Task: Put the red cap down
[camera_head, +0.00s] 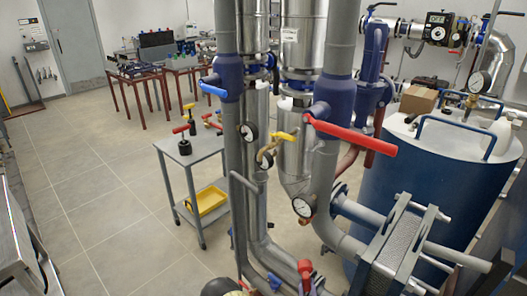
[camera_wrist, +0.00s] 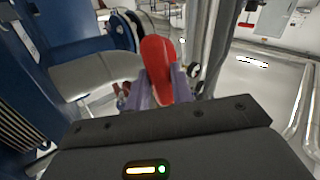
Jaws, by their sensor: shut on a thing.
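The red cap (camera_wrist: 156,62) is between the two purple fingers of my gripper (camera_wrist: 163,86) in the wrist view, with its rounded red end pointing away from my palm. My gripper is shut on it. In the head view a red piece (camera_head: 304,268), apparently the cap, shows low in the middle near the bottom edge, just above purple finger parts. The cap's lower part is hidden between the fingers.
Grey vertical pipes with a red valve lever (camera_head: 350,135) and gauges stand close by. The plate exchanger (camera_head: 400,245) and blue tank (camera_head: 400,190) are at right. A grey cart (camera_head: 190,147) carries tools, with a yellow tray (camera_head: 205,202) below. Floor at left is clear.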

